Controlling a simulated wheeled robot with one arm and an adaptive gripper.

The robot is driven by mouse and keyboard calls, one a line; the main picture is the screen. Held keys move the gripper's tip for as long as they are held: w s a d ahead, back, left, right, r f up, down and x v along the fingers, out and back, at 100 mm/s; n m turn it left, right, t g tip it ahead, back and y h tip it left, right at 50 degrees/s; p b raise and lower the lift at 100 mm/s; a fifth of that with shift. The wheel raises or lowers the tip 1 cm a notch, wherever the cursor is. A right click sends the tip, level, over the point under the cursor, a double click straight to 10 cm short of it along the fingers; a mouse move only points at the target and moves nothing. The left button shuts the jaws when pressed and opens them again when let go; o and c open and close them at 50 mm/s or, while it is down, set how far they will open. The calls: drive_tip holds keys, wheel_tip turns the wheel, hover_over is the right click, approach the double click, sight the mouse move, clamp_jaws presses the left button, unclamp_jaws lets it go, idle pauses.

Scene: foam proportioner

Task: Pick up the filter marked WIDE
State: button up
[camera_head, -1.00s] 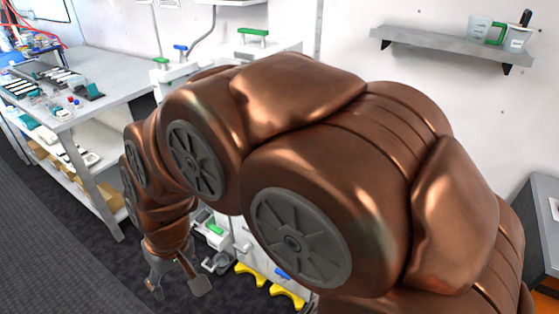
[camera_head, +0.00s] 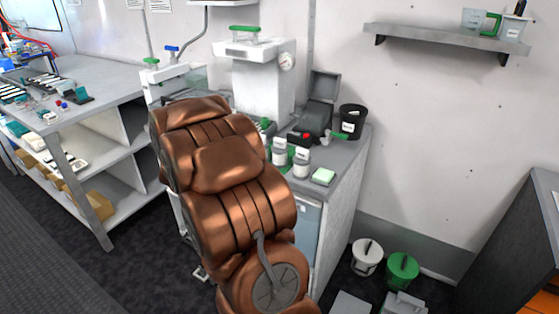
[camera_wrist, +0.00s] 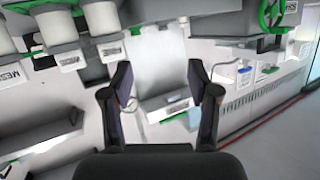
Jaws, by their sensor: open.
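I cannot make out a filter marked WIDE in either view; no label I see reads that word. In the wrist view my gripper (camera_wrist: 159,78) is open, its dark fingers apart with nothing held between them. White labelled cups (camera_wrist: 74,60) hang at the upper left of the wrist view, and a label at the far left seems to begin with "MES". A pale panel (camera_wrist: 160,60) shows behind the gap between the fingers. In the head view my copper arm covers part of the bench, and my gripper is hidden behind it.
A left workbench (camera_head: 95,95) holds small parts. Buckets (camera_head: 403,270) stand on the floor at right.

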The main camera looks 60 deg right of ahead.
sight(279, 142)
drive_tip(key=s+d+m+g+h, duration=0.1)
drive_tip(key=s+d+g, duration=0.1)
drive_tip(key=s+d, duration=0.1)
drive_tip(key=s+d+m+g+h, duration=0.1)
drive_tip(key=s+d+h, duration=0.1)
drive_tip(key=d, duration=0.3)
drive_tip(key=s+d+f+m+g+h+b, duration=0.1)
drive_tip(key=s+d+g+h, duration=0.1)
drive_tip(key=s, duration=0.3)
drive_tip(key=shift+d+g, duration=0.3)
drive_tip(key=shift+d, duration=0.6)
drive_tip(key=shift+w+d+f+p, duration=0.1)
drive_tip(key=shift+d+p, duration=0.2)
drive_tip(key=shift+d, duration=0.7)
drive_tip(key=shift+w+d+f+p, duration=0.15)
drive_tip(key=shift+d+p, duration=0.15)
drive_tip(key=shift+d, duration=0.65)
drive_tip(key=shift+w+d+f+p, duration=0.1)
drive_tip(key=shift+d+p, duration=0.2)
drive_tip(key=shift+d, duration=0.7)
clamp_jaws()
drive_tip(key=shift+r, duration=0.1)
